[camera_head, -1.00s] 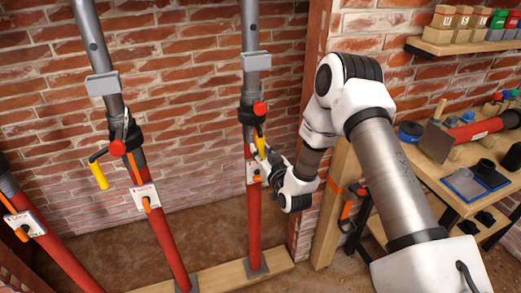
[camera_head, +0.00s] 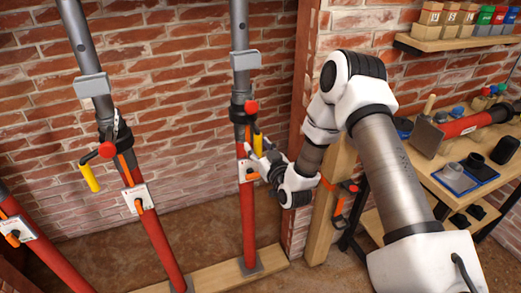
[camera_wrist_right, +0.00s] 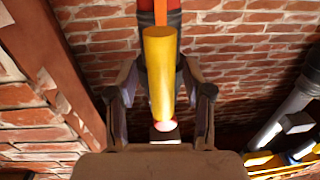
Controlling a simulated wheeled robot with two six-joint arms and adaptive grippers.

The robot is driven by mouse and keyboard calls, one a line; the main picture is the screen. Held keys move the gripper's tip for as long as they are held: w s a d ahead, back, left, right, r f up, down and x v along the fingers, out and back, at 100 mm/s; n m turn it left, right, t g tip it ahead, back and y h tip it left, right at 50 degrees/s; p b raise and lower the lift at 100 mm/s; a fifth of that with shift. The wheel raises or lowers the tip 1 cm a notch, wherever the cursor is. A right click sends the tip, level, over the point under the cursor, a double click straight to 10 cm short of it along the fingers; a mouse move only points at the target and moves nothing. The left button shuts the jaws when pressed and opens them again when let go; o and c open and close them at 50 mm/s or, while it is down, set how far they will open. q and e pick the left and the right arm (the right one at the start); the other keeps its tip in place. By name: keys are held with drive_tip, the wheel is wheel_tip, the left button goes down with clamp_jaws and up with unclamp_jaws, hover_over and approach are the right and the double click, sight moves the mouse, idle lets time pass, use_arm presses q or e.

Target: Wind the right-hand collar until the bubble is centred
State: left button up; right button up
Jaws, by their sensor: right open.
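The right-hand prop has a grey upper tube (camera_head: 239,25) and a red lower tube (camera_head: 248,225). Its dark collar (camera_head: 240,112) carries a red knob (camera_head: 251,106) and a yellow handle (camera_head: 257,144) that hangs down. My right gripper (camera_head: 255,163) is just below and beside this handle, in front of a white plate (camera_head: 246,171) with an orange part. In the right wrist view the yellow handle (camera_wrist_right: 159,70) lies between the spread fingers of the right gripper (camera_wrist_right: 162,115), with gaps on both sides. I cannot make out a bubble. My left gripper is out of view.
A second prop with its own yellow handle (camera_head: 90,178) leans at the left, and a third red tube (camera_head: 35,240) stands further left. A timber post (camera_head: 331,205) stands right of the prop. A workbench (camera_head: 440,190) with tools is at the right.

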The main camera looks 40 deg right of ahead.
drive_tip(key=s+a, duration=0.2)
drive_tip(key=s, duration=0.9)
drive_tip(key=shift+s, duration=0.35)
drive_tip(key=s+a+f+n+g+y, duration=0.4)
drive_tip(key=a+f+n+g+y, duration=0.1)
drive_tip(key=a+f, duration=0.65)
drive_tip(key=s+a+f+g, duration=0.4)
drive_tip(key=s+f+g, duration=0.2)
drive_tip(key=s+f, duration=0.4)
drive_tip(key=s+d+f+m+g+h, duration=0.1)
drive_tip(key=s+f+m+g, duration=0.2)
drive_tip(key=s+g, duration=0.3)
drive_tip(key=s, duration=0.5)
drive_tip(key=shift+d+f+g+h, duration=0.3)
drive_tip(key=shift+f+g+h, duration=0.1)
